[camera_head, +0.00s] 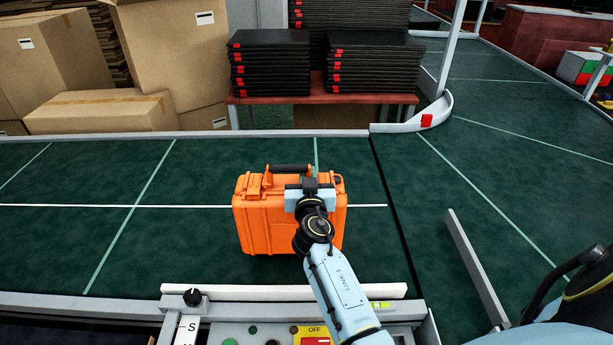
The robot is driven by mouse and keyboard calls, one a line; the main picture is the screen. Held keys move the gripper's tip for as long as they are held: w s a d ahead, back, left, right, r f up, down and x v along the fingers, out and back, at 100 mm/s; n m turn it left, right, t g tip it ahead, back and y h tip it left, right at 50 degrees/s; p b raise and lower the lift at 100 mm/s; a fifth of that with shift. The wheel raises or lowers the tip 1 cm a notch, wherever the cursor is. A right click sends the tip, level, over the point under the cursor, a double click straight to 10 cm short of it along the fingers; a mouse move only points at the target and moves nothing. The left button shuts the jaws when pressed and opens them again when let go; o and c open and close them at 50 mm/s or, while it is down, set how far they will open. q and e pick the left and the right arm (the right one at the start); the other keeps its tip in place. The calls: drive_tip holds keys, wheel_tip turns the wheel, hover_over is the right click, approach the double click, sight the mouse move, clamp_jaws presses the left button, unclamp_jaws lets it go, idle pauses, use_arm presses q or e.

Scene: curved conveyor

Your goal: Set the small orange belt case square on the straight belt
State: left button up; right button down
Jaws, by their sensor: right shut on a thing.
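The small orange case (262,222) stands upright on the straight green belt (100,235), with its black handle at the top. It sits across the long white line of the belt, left of the dark seam to the curved section. My right gripper (311,190) is at the upper right part of the case and shut on it; the fingertips are mostly hidden by the wrist. The right arm comes in from the bottom and covers part of the case's front right side. My left gripper is not in view.
A control panel (260,335) and a white rail (250,292) run along the near edge. Cardboard boxes (100,112) and stacks of black trays (268,65) stand behind the belt's far edge. The curved belt (480,160) lies to the right. The belt left of the case is clear.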

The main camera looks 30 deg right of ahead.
drive_tip(key=shift+f+b, duration=0.9)
drive_tip(key=shift+f, duration=0.95)
drive_tip(key=shift+f, duration=0.1)
drive_tip(key=c, duration=1.5)
unclamp_jaws()
drive_tip(key=shift+f, duration=0.15)
drive_tip(key=shift+o, duration=0.2)
drive_tip(key=shift+s, duration=0.15)
drive_tip(key=b+v, duration=0.2)
drive_tip(key=v, duration=1)
